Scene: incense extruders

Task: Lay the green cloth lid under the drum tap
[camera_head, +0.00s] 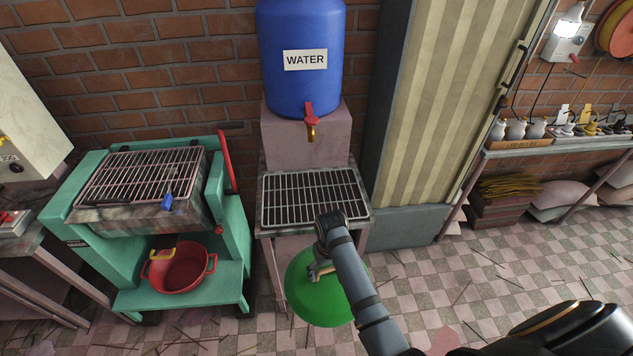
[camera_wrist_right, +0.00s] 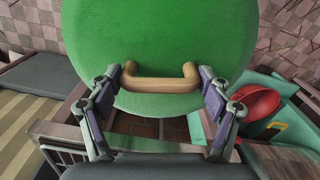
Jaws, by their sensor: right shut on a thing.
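The round green lid (camera_head: 312,302) hangs in front of the drum stand, below the grate's front edge, partly hidden by my right arm. My right gripper (camera_wrist_right: 159,84) is shut on the lid's wooden handle (camera_wrist_right: 160,86), with one finger at each end. In the right wrist view the lid's green face (camera_wrist_right: 180,35) fills the upper middle. The red drum tap (camera_head: 310,110) with its brass spout is on the blue water drum (camera_head: 301,35). The metal grate (camera_head: 290,195) below the tap looks bare. My left gripper is not in view.
A teal stand (camera_head: 95,270) with a wire grill and a red pot (camera_head: 180,272) is to the left. A striped panel (camera_head: 430,100) on a grey base stands close on the right. A bench with sockets (camera_head: 560,150) is farther right. The tiled floor has scattered sticks.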

